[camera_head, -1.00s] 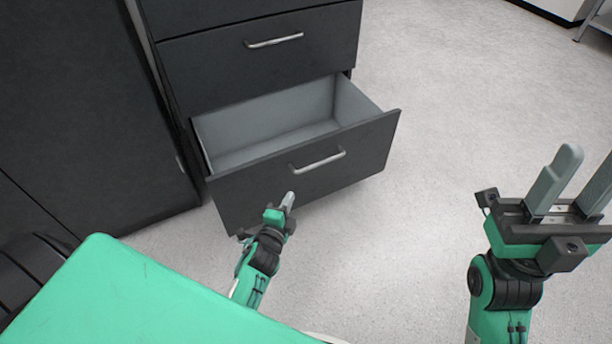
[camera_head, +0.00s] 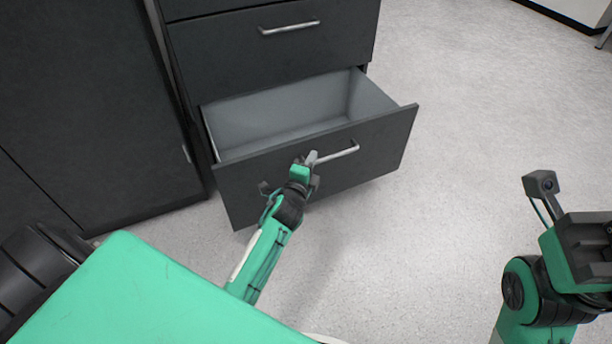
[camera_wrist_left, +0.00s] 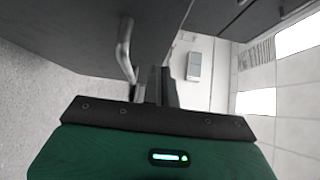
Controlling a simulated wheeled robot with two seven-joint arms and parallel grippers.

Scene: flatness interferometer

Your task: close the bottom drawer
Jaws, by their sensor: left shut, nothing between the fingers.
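The bottom drawer (camera_head: 380,140) of the dark cabinet is pulled out, and its empty grey inside (camera_head: 290,112) shows. Its silver bar handle (camera_head: 340,154) is on the front panel. My left gripper (camera_head: 312,158) is shut and empty, at the left end of the handle and in front of the panel; it hides that end. In the left wrist view the fingers (camera_wrist_left: 154,86) are together beside the handle (camera_wrist_left: 124,50); I cannot tell whether they touch it or the panel. My right gripper (camera_head: 585,245) is partly in view at the right edge, away from the drawer; its fingers are not clearly seen.
The drawer above (camera_head: 240,62), with its own handle (camera_head: 289,28), is shut. A dark cabinet door (camera_head: 90,110) stands to the left. The pale floor (camera_head: 480,120) to the right of the drawer is clear.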

